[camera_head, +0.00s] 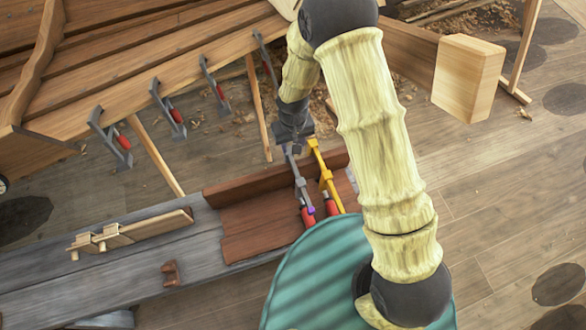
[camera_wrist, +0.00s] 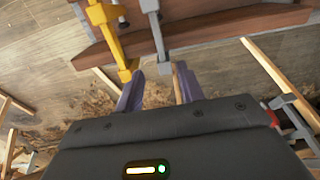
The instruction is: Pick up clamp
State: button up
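A grey clamp (camera_head: 301,187) with a red handle lies across the brown wooden boards on the bench, beside a yellow clamp (camera_head: 326,178) with a red handle. My gripper (camera_head: 292,146) is at the far end of the grey clamp. In the wrist view my gripper (camera_wrist: 160,84) has its two purple fingers apart. The end of the grey clamp (camera_wrist: 156,35) shows between and just beyond the fingertips, with no clear grip on it. The yellow clamp (camera_wrist: 108,35) is close by the left finger.
Several grey clamps (camera_head: 168,108) with red handles hang along the planked hull's edge (camera_head: 150,75). A wooden plane-like tool (camera_head: 130,231) and a small brown piece (camera_head: 171,272) lie on the grey bench (camera_head: 60,275). A wooden block (camera_head: 467,78) stands at upper right. Shavings litter the floor.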

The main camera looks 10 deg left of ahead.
send_over(293, 163)
notch_tip(293, 163, down, 6)
jog(key=shift+f, duration=0.25)
jog(key=shift+f, duration=0.15)
jog(key=shift+s+f+p, duration=0.15)
jog(key=shift+f+p, duration=0.45)
jog(key=shift+f, duration=1.85)
grip_shut()
